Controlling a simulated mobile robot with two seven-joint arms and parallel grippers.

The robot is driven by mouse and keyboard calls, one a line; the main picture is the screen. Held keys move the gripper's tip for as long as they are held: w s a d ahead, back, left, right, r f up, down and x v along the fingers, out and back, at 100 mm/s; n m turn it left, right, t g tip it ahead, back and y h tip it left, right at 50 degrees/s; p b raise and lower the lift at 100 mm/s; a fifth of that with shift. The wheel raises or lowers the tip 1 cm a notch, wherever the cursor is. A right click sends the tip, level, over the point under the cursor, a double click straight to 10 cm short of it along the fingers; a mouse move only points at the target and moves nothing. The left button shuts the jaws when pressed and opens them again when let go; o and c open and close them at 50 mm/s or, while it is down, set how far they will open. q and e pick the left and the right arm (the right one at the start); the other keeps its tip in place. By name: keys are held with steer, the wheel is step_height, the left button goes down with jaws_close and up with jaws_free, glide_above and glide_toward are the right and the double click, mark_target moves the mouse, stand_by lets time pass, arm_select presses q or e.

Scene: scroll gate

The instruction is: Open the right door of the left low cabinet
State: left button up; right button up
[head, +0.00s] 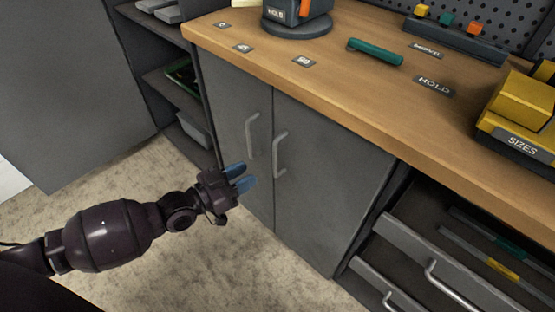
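The low grey cabinet under the wooden bench has a left door (225,110) and a right door (325,190), both shut flush. The left door has an upright bar handle (249,135). The right door has its own bar handle (279,155) near the seam between the doors. My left gripper (250,176) reaches in from the left, in front of the doors and a little left of the right door's handle. Its blue fingers are apart with nothing between them. It appears clear of both handles. My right gripper is out of view.
Right of the cabinet are partly open drawers (430,265) with bar handles. Left is an open shelf unit (165,75). The bench top (350,85) holds a green-handled tool (375,52) and a yellow case (520,115). The floor (200,265) before the doors is clear.

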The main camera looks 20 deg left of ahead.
mark_target(275, 159)
arm_select(q)
steer(key=b+x, duration=0.1)
steer(key=x, duration=0.8)
steer(key=shift+w+d, duration=0.15)
jaws_close()
